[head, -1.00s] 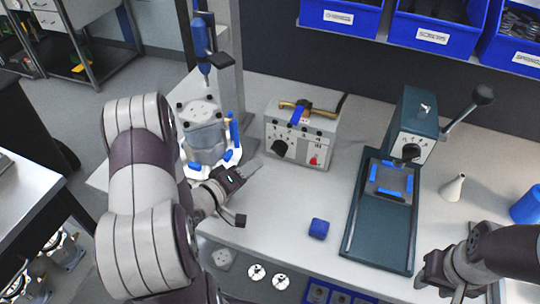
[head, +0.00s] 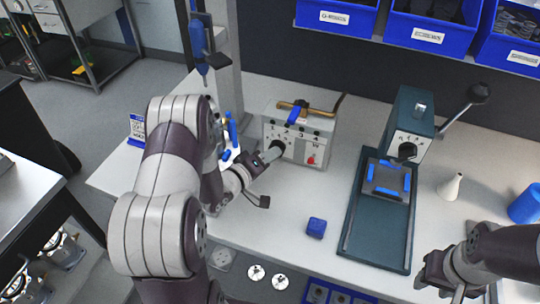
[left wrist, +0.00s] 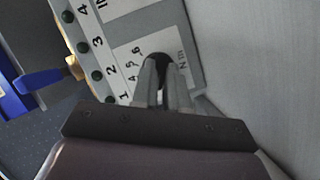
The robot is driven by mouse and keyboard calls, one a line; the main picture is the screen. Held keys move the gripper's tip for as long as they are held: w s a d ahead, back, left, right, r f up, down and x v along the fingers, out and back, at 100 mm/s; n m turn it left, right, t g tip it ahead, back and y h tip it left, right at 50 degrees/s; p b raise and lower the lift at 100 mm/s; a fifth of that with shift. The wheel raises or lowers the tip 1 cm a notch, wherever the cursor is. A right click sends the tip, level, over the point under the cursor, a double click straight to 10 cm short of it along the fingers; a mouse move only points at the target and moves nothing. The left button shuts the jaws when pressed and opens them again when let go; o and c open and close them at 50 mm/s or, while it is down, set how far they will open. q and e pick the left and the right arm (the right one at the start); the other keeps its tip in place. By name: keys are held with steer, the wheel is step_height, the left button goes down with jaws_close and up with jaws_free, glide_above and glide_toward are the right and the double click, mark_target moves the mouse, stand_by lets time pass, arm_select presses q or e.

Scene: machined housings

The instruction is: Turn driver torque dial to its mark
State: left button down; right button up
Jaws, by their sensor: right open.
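The driver torque dial (head: 279,146) is a black knob at the lower left of the grey controller box's front (head: 312,150). My left gripper (head: 270,154) has its fingertips at the dial. In the left wrist view the two fingers (left wrist: 163,75) point at the black dial (left wrist: 158,60), close together, and partly cover it. Whether they grip it is unclear. Printed numbers and "N m" show around the dial, but its pointer and mark cannot be made out. My right gripper (head: 438,278) is open, low at the right, away from the box.
A teal press (head: 385,220) with a lever stands right of the box. A blue cube (head: 316,228) and a white cone-shaped nozzle (head: 450,188) are on the bench. A blue driver (head: 200,45) hangs at the left. Blue bins (head: 430,35) line the back. My left arm hides the housing.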

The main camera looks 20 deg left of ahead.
arm_select(q)
steer(key=shift+r, duration=0.1)
arm_select(e)
steer(key=shift+r, duration=0.15)
arm_select(q)
steer(key=shift+m+p, duration=0.35)
steer(key=shift+m, duration=0.15)
steer(key=shift+d+r+m+g+y+p, duration=0.1)
steer(key=shift+m+g+y+p, duration=0.35)
steer(key=shift+m+y, duration=0.35)
steer(key=m+y, duration=0.1)
steer(key=m, duration=0.1)
steer(key=shift+d+m+g, duration=0.15)
steer(key=shift+m+g, duration=0.1)
steer(key=shift+m, duration=0.15)
steer(key=m+y+b, duration=0.2)
steer(key=m+y, duration=0.1)
steer(key=shift+d+m, duration=0.2)
steer(key=shift+m, duration=0.1)
arm_select(e)
steer(key=shift+f, duration=0.3)
arm_select(q)
steer(key=m+y+b, duration=0.1)
steer(key=m+y, duration=0.1)
steer(key=m, duration=0.1)
steer(key=shift+d, duration=0.1)
arm_select(e)
steer(key=shift+f, duration=0.65)
